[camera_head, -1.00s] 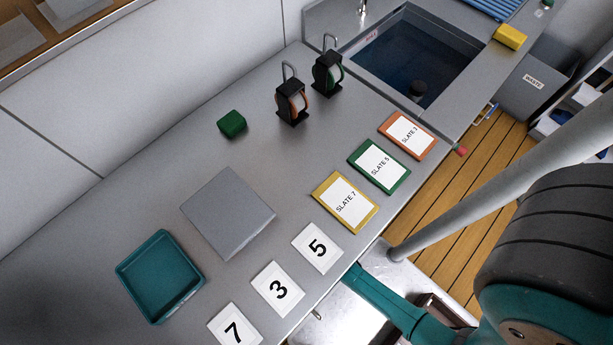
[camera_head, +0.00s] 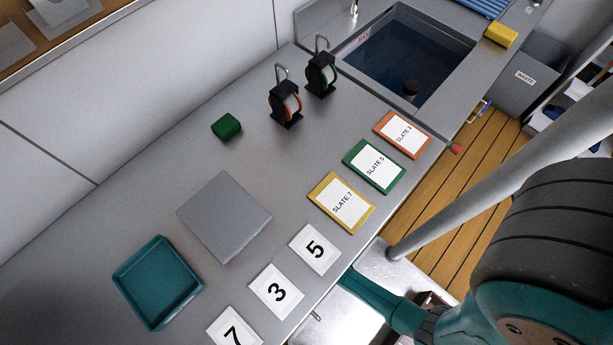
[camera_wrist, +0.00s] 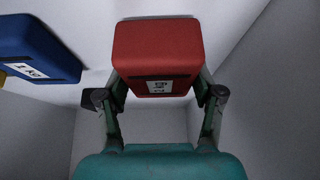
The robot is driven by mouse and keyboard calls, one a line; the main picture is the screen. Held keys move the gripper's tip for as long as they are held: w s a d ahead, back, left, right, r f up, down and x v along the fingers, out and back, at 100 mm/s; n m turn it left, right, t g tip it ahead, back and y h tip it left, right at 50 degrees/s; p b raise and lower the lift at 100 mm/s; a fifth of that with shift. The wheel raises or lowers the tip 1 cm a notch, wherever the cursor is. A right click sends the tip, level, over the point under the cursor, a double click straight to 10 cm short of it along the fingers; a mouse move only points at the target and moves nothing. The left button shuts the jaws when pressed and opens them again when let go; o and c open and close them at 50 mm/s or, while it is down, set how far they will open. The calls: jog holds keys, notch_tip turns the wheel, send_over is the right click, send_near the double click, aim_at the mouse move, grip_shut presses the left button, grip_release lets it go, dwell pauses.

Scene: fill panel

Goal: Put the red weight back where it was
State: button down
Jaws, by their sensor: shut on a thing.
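The red weight (camera_wrist: 157,50) is a rounded block with a white label on its front, seen in the wrist view. My gripper (camera_wrist: 160,95) is shut on it, with one finger at each side. The label is too blurred to read for certain. What lies under the weight is hard to tell. A blue weight (camera_wrist: 35,50) labelled 2 KG is at the left in the wrist view, apart from the red one. Neither weight nor my gripper shows in the head view, where only part of my arm is seen at the right.
In the head view the counter holds a teal tray (camera_head: 118,281), a grey plate (camera_head: 225,215), a green block (camera_head: 226,127), two black holders, numbered cards and slates. A sink (camera_head: 405,55) and yellow sponge (camera_head: 501,35) are at the back. Pale walls surround my gripper in the wrist view.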

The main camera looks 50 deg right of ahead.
jog(key=shift+w+f, duration=0.15)
jog(key=shift+f, duration=0.05)
dwell(0.3)
jog(key=shift+c, duration=0.9)
grip_release()
jog(key=shift+f, duration=0.1)
jog(key=v, duration=1.2)
